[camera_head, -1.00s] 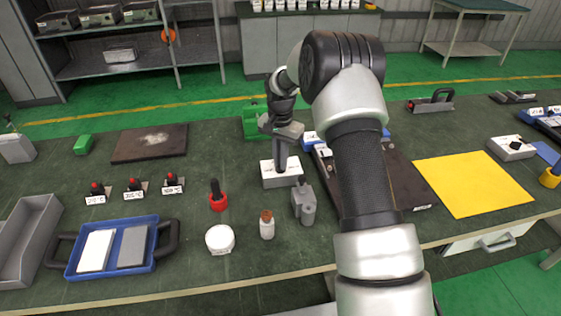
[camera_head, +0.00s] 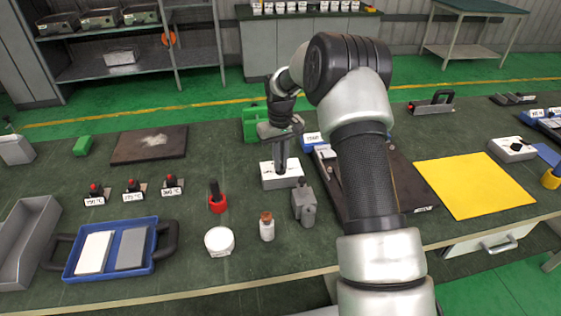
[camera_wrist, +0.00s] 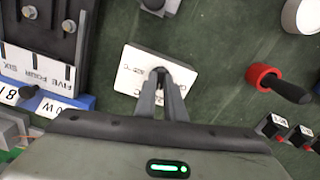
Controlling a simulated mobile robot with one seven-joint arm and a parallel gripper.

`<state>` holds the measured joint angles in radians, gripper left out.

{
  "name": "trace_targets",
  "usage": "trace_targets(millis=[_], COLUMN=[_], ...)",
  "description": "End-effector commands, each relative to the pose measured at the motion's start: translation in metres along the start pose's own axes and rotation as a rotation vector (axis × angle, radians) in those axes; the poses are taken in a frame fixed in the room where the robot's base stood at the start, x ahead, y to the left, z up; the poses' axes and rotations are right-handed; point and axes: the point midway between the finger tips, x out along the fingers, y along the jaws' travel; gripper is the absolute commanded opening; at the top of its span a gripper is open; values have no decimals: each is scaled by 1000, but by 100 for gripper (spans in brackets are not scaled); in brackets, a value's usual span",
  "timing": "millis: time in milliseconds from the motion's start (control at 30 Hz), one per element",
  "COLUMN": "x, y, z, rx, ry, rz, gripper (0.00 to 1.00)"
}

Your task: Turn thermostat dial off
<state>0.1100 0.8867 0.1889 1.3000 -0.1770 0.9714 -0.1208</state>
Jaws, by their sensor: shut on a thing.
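The thermostat is a white box (camera_head: 269,180) on the green bench, just left of my forearm in the head view. In the wrist view its white top (camera_wrist: 129,72) carries printed temperature marks. My gripper (camera_head: 281,169) points down onto the box. In the wrist view its fingers (camera_wrist: 160,76) are closed together at the middle of the top, around the dial. The dial is mostly hidden by the fingers, so its pointer setting cannot be read.
A grey metal block (camera_head: 304,204) stands close in front of the thermostat. A bottle (camera_head: 266,227), a white round jar (camera_head: 219,240) and a red-based black handle (camera_head: 217,202) are nearby. A dark plate fixture (camera_head: 405,185) lies to the right, partly behind my arm.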

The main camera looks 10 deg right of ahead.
Motion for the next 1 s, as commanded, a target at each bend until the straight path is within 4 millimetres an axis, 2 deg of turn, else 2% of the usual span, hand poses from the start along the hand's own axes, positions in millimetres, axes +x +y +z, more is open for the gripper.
trace_targets(millis=[1000], x=[-2], y=[0], z=[-1], rx=[-961], ry=[3], rz=[1], gripper=[0])
